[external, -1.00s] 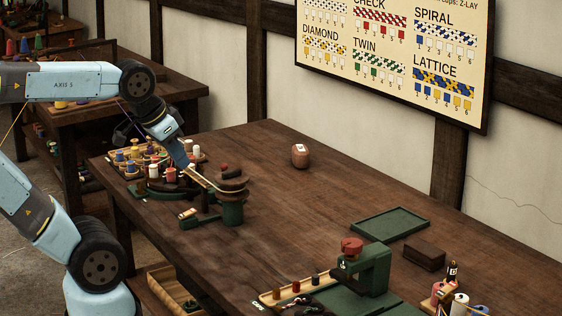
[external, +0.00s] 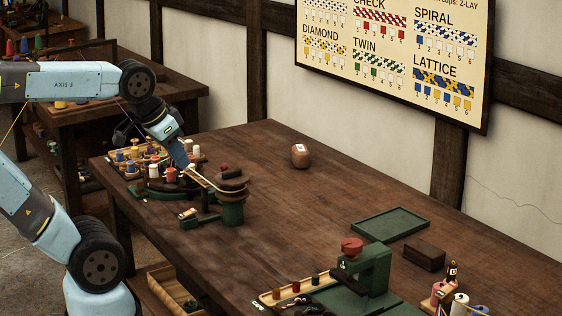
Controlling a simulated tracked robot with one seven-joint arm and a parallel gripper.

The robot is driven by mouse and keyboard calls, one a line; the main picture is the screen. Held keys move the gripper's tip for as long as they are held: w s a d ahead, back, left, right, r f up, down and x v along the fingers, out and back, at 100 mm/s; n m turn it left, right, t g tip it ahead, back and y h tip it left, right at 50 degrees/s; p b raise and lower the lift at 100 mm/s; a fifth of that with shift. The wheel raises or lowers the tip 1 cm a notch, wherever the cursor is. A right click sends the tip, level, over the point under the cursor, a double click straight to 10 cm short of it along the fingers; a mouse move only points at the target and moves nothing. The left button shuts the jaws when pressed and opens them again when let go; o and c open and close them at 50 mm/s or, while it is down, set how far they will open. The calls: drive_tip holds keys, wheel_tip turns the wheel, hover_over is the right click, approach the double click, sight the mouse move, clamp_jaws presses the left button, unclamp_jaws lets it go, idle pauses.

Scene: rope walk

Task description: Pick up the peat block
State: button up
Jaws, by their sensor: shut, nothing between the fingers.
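The peat block appears to be the dark brown rectangular block (external: 425,255) lying flat on the table at the right, just in front of the green tray. My gripper (external: 187,167) is far to its left, over the green stand and the spools on the left part of the table. It is shut and empty. The fingertips are small and partly lost against the stand. A wide stretch of table lies between my gripper and the block.
A green press with a red knob (external: 352,244) stands left of and nearer than the block. The shallow green tray (external: 402,223) is empty behind it. Bottles and spools (external: 452,296) stand at front right. A round brown pot (external: 300,156) stands at the back. The table's middle is clear.

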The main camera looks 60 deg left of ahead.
drive_tip(key=o, duration=1.7)
